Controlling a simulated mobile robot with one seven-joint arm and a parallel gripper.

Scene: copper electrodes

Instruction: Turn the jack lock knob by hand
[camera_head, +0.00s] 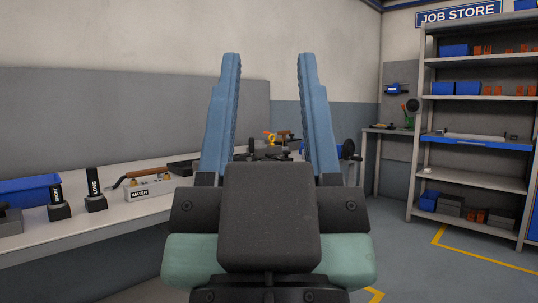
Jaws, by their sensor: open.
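My gripper (268,60) is in the middle of the view, raised, with its two blue fingers wide apart and nothing between them. Through the gap, a cluster of dark equipment (272,153) shows at the far end of the workbench. A black round part (348,149) shows just right of the right finger, and another dark upright part (251,146) shows inside the left finger. I cannot tell which of these, if any, is the jack lock knob. My gripper's palm and fingers hide part of that area, and no contact shows.
The pale workbench (130,207) runs along the left wall. On it are a blue bin (28,190), two black-labelled holders, one marked LONG (95,190), and a WATER box (146,189) with a wooden-handled tool. A shelf rack (478,182) stands right. Floor between is clear.

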